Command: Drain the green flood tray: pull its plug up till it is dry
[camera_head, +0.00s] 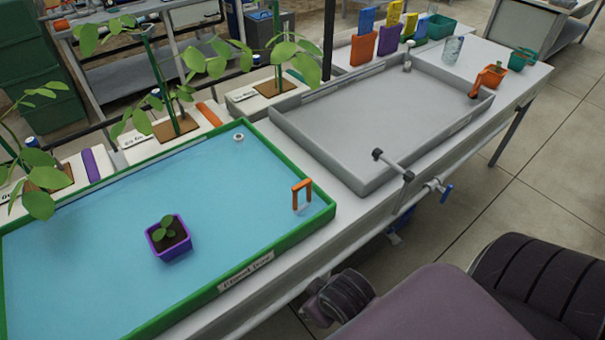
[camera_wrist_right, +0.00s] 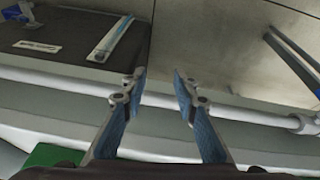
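The green flood tray (camera_head: 325,212) fills the left of the head view and holds blue water. Its plug has an orange handle (camera_head: 302,190) standing upright near the tray's right corner; its lower end is under the water. A purple pot (camera_head: 168,238) with a seedling stands in the water. My right gripper (camera_wrist_right: 160,84) is open and empty in the right wrist view, with the pale pipe and bench edge behind it. A green corner (camera_wrist_right: 52,156) at lower left there may be the tray. My left gripper is not in view.
A grey, empty-looking tray (camera_head: 365,188) with its own orange handle (camera_head: 476,86) lies to the right. A valve lever (camera_head: 392,165) stands at its front edge. Potted plants on white blocks line the green tray's back. A pipe with a blue handle (camera_head: 446,194) runs along the bench front.

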